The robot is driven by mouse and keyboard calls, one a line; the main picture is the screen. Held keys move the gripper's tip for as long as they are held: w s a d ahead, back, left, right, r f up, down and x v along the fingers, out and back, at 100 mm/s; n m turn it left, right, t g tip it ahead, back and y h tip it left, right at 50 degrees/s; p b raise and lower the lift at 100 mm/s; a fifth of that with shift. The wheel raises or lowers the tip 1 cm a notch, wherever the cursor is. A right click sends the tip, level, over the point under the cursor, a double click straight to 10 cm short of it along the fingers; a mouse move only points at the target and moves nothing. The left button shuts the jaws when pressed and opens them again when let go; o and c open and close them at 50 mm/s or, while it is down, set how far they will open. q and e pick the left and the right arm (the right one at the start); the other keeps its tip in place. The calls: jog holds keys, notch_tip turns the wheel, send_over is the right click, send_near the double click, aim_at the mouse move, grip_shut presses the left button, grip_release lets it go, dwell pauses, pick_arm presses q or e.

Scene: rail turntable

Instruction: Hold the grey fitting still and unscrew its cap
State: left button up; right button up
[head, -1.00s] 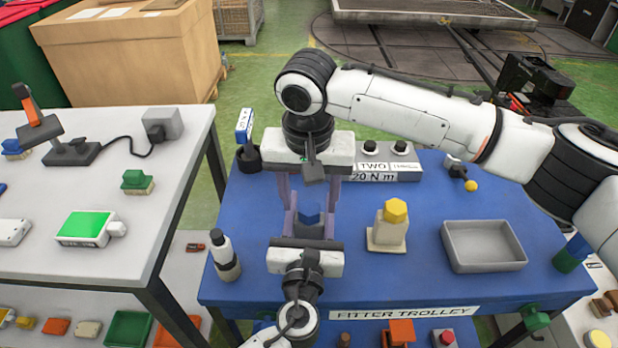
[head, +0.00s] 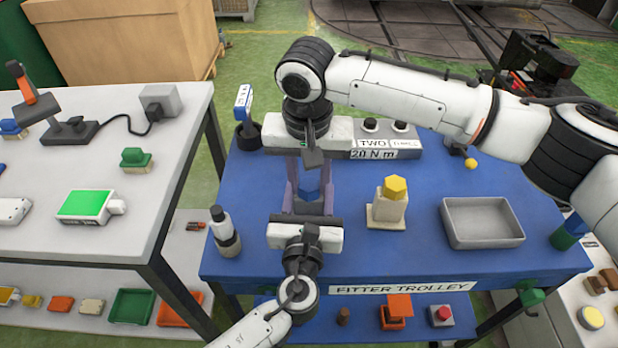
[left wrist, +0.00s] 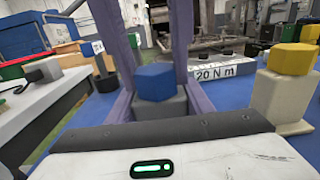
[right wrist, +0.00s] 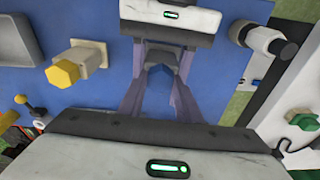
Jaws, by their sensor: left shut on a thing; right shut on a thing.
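The grey fitting (left wrist: 162,110) stands upright on the blue trolley, with a blue hexagonal cap (left wrist: 155,82) on top. The cap also shows in the head view (head: 308,188) and the right wrist view (right wrist: 159,78). My left gripper (head: 308,207) reaches in from the near side, level, with its fingers shut around the grey body. My right gripper (head: 308,187) comes down from above on the far side, its fingers shut on the cap. The grippers hide much of the fitting in the head view. The cap is seated on the fitting; any thread is hidden.
A beige block with a yellow hexagonal cap (head: 395,188) stands right of the fitting. An empty grey tray (head: 481,238) is farther right. A white-and-black bottle (head: 222,228) stands left. A control box (head: 385,140) is behind. Blue trolley top is clear between tray and block.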

jog(key=n+y, duration=0.1)
jog(key=n, duration=0.5)
jog(key=n, duration=0.6)
jog(key=shift+d+g+y, duration=0.15)
jog(key=shift+g+y, duration=0.15)
jog(key=shift+g, duration=0.1)
jog(key=n, duration=0.6)
jog(key=shift+w+g, duration=0.1)
jog(key=shift+g, duration=0.3)
jog(key=n+g, duration=0.1)
jog(key=n, duration=0.5)
jog(key=shift+w+f, duration=0.1)
